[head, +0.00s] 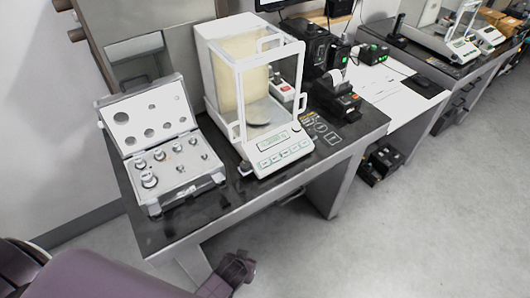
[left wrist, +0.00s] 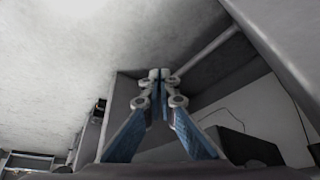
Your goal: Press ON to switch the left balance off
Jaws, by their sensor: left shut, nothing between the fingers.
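The left balance (head: 222,105) is a white unit with a glass draft shield, standing on the near dark-topped table. Its front panel (head: 286,152) faces me, with a greenish display (head: 279,143) and a row of keys below it. The key labels are too small to read, so I cannot tell which one is ON. My left gripper (head: 243,262) is low in front of the table edge, below and apart from the panel. In the left wrist view its blue-padded fingers (left wrist: 158,75) meet at the tips, with nothing between them. My right gripper is out of view.
An open case of weights (head: 193,188) stands left of the balance. A small black printer (head: 338,98) stands to its right. A white-topped table (head: 408,115) and another balance (head: 450,45) are farther right. The floor in front is clear.

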